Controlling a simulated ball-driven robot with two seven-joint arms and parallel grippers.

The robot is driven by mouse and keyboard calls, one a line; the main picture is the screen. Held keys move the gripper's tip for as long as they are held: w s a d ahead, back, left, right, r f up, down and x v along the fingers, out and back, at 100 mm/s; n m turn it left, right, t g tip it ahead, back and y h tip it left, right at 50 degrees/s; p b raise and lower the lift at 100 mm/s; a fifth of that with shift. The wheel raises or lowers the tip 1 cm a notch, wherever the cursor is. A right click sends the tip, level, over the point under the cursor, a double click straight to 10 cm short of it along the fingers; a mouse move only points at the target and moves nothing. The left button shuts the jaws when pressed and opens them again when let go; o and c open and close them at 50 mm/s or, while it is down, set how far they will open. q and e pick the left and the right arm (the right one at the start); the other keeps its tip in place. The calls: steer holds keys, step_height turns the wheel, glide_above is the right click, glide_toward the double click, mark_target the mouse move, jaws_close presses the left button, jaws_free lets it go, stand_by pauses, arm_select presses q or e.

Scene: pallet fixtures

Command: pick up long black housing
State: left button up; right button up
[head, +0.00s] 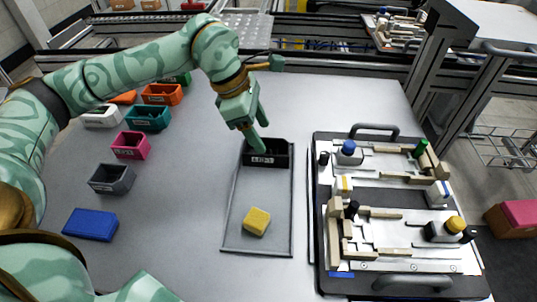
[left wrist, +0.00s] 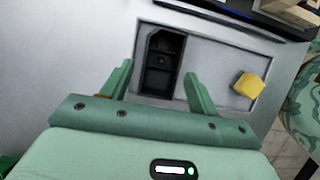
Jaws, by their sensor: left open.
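The long black housing (head: 270,159) is an open-topped black box with a white label, at the far end of a shallow grey tray (head: 231,225). In the left wrist view the housing (left wrist: 163,58) shows inner compartments and lies ahead, between the lines of the two fingers. My left gripper (head: 261,136) is open and empty, pointing down over the housing; one finger overlaps it in the head view. I cannot tell whether that finger touches it. The gripper also shows in the left wrist view (left wrist: 158,70). My right gripper is not in view.
A yellow block (head: 257,221) lies in the near part of the tray. A fixture pallet (head: 385,270) with clamps and coloured knobs stands close on the right. Several coloured boxes, such as a pink one (head: 131,146) and a blue one (head: 90,225), line the left side.

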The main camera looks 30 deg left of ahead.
mark_target(267, 146)
arm_select(q)
steer(key=b+x, duration=0.2)
steer(key=x, duration=0.3)
steer(key=shift+s+a+f, duration=0.1)
steer(key=shift+s+f, duration=0.05)
steer(key=shift+f, duration=0.2)
steer(key=shift+c, duration=0.7)
steer(key=c, duration=0.8)
steer(key=shift+o, duration=0.2)
steer(key=shift+r, duration=0.25)
